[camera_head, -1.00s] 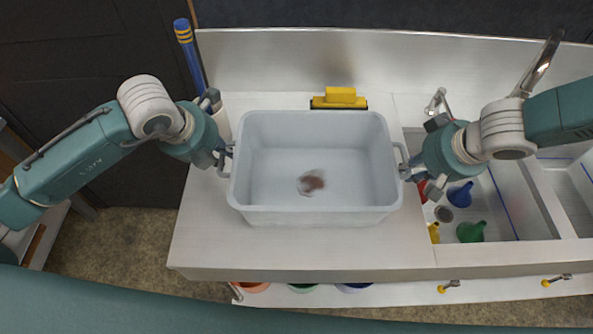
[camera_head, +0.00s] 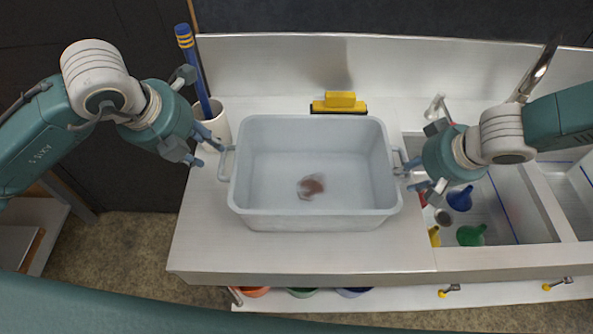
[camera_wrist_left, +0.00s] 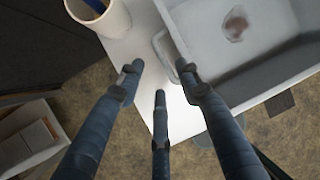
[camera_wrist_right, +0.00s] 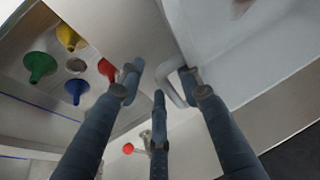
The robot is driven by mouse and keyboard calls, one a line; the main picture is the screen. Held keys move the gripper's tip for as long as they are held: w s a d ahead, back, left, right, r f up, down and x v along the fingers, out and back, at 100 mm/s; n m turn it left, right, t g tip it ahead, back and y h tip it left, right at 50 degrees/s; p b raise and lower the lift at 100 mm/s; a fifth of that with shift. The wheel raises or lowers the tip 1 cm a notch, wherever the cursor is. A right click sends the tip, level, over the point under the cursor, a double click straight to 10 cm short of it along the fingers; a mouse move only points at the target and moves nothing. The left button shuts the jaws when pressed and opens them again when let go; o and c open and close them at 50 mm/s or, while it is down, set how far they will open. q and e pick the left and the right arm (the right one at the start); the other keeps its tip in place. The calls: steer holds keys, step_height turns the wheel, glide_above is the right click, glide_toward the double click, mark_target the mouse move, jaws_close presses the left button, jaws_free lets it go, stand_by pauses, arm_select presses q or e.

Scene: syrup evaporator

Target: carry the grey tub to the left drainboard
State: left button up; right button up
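The grey tub (camera_head: 315,219) sits on the left drainboard (camera_head: 300,258), the bare metal counter left of the sink, and looks level. A brownish patch shows on its floor. My left gripper (camera_head: 209,152) is open and empty, just left of the tub's left handle (camera_head: 225,164). In the left wrist view its spread fingers (camera_wrist_left: 160,80) are clear of that handle. My right gripper (camera_head: 410,173) is open at the tub's right handle (camera_head: 399,160). In the right wrist view one finger lies close to the handle (camera_wrist_right: 172,84); I cannot tell whether they touch.
A white cup (camera_head: 217,127) with a blue-handled tool (camera_head: 193,68) stands behind my left gripper. A yellow-and-black squeegee (camera_head: 339,103) lies behind the tub. The sink (camera_head: 508,215) at the right holds green (camera_head: 471,234), blue (camera_head: 460,198) and yellow funnels. A faucet (camera_head: 538,72) rises behind it.

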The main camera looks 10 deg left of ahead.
arm_select(q)
steer(key=shift+v, duration=1.15)
arm_select(e)
steer(key=v, duration=1.2)
steer(key=shift+w, duration=0.1)
arm_select(q)
steer(key=shift+s, duration=0.1)
arm_select(e)
steer(key=shift+f, duration=0.1)
